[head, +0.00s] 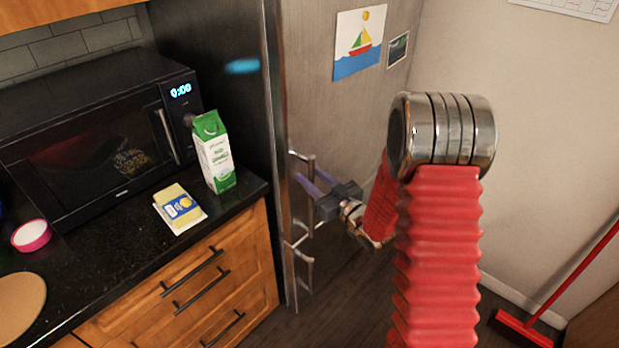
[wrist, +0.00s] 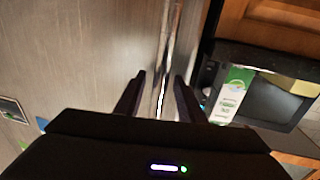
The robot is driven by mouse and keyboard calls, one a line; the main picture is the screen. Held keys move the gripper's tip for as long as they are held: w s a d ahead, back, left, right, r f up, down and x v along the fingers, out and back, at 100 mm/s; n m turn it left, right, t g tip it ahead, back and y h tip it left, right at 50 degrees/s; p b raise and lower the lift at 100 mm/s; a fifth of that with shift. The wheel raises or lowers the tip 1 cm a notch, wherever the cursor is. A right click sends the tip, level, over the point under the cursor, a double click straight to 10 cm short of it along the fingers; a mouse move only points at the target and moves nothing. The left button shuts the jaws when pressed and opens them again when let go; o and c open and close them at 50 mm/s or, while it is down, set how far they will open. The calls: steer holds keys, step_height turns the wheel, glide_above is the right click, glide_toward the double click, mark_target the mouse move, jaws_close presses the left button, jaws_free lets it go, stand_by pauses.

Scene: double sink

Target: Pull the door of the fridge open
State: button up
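The fridge (head: 345,120) is a tall grey metal unit right of the counter, with a dark side. Its door looks closed, with no gap that I can see. Shiny handles stand near its left edge, an upper handle (head: 311,162) above a lower handle (head: 308,272). My gripper (head: 309,177) is at the upper handle, its fingers pointing at the door. In the wrist view my gripper (wrist: 159,82) has its two dark fingers apart, with a shiny vertical bar (wrist: 164,65) seen between them. Contact with the bar cannot be made out.
The black counter (head: 120,245) holds a microwave (head: 90,140), a green and white carton (head: 214,155) and a yellow pack (head: 180,208). Wooden drawers (head: 200,290) are below. A red broom (head: 525,325) stands at the right by the wall. Dark floor lies before the fridge.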

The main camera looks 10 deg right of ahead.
jaws_close()
stand_by(0.4)
